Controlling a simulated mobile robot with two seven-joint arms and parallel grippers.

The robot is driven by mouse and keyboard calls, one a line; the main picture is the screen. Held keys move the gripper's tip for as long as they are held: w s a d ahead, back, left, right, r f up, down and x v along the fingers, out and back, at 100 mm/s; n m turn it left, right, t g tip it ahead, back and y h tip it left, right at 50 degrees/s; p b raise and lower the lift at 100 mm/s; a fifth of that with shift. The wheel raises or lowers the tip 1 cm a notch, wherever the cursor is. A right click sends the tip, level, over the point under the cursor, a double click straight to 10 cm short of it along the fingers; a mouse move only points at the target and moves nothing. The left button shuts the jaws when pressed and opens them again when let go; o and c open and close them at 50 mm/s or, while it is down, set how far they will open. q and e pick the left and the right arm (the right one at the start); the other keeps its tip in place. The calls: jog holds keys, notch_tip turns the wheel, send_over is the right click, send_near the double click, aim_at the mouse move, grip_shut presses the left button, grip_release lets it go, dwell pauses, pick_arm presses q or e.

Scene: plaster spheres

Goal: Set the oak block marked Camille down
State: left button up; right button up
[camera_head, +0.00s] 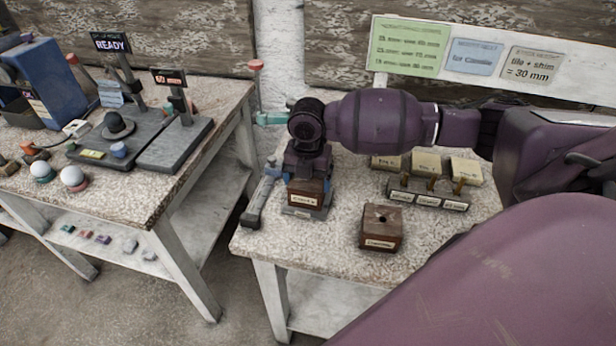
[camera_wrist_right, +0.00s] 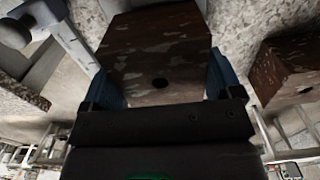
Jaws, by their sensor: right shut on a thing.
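My right gripper (camera_head: 306,176) points down over the near table and is shut on a dark brown wooden block (camera_head: 305,198). The block's front has a pale label, too blurred to read surely. It is above or on a small grey plate (camera_head: 297,212); I cannot tell if they touch. In the right wrist view the block (camera_wrist_right: 158,48) sits between the blue fingers of the gripper (camera_wrist_right: 163,82). A second brown block (camera_head: 381,222) with a top hole and a blurred label stands on the table to the right. My left gripper is not in view.
A grey bar-shaped tool (camera_head: 262,197) lies left of the held block. A grey rack (camera_head: 428,198) and several pale labelled blocks (camera_head: 426,163) stand at the back right. The front of the table (camera_head: 315,240) is clear. Another table (camera_head: 150,185) with devices stands left, across a gap.

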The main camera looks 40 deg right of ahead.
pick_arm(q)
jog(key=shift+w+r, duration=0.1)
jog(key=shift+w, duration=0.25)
pick_arm(e)
jog(key=shift+f, duration=0.25)
jog(key=shift+f, duration=0.2)
jog(key=o, duration=0.8)
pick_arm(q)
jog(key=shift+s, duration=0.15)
pick_arm(e)
jog(key=shift+o, duration=0.5)
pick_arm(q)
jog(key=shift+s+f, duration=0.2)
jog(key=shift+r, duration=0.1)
pick_arm(e)
jog(key=shift+r, duration=0.1)
